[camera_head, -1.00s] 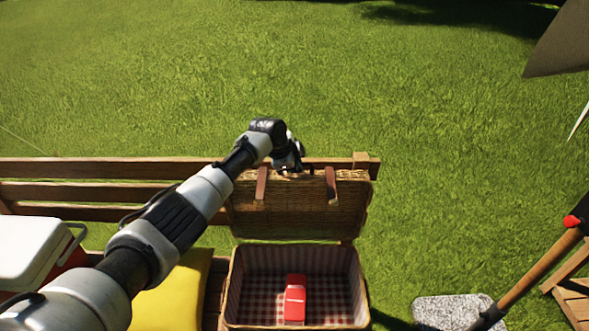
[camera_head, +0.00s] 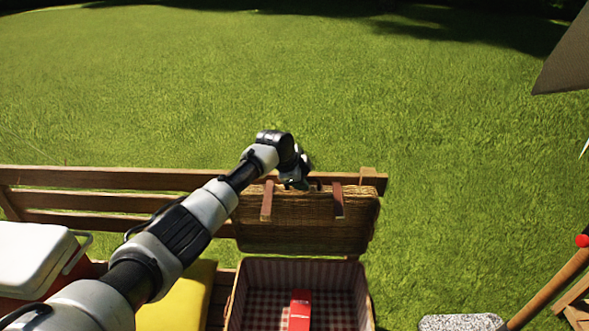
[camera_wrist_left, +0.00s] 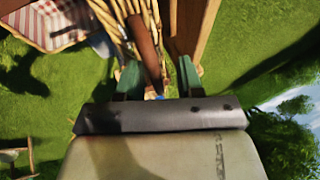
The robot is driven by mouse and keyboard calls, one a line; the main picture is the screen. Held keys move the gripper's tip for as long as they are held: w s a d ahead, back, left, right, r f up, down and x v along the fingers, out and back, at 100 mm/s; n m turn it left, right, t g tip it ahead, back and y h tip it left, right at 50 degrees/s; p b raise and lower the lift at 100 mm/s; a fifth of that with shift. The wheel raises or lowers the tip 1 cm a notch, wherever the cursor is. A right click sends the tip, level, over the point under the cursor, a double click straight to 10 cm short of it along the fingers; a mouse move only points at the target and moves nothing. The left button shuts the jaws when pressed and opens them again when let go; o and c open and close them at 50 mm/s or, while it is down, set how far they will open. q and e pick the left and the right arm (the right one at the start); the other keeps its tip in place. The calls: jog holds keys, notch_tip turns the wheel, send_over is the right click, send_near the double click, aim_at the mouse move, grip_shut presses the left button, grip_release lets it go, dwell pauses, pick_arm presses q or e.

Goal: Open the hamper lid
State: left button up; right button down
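The wicker hamper (camera_head: 236,292) stands on the bench with its lid (camera_head: 300,222) raised, leaning back at the bench's backrest. Two brown leather straps (camera_head: 267,203) hang on the lid. My left gripper (camera_head: 302,184) is at the lid's top edge, between the straps. In the left wrist view, my left gripper (camera_wrist_left: 158,78) has its green fingers apart; a brown strap (camera_wrist_left: 144,42) and wicker edge show between and beyond them. Whether the fingers touch the lid is unclear. My right gripper is out of view.
A red box (camera_head: 299,311) lies inside on the checked lining. A yellow cushion (camera_head: 185,300) and a white-lidded cooler (camera_head: 32,258) sit left on the bench. The backrest rail (camera_head: 120,177) runs behind the lid. A stone block (camera_head: 462,322) and wooden handle (camera_head: 548,290) are at right.

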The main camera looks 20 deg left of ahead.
pick_arm(q)
jog(key=b+v, duration=0.1)
jog(key=v, duration=0.9)
jog(key=shift+r, duration=0.1)
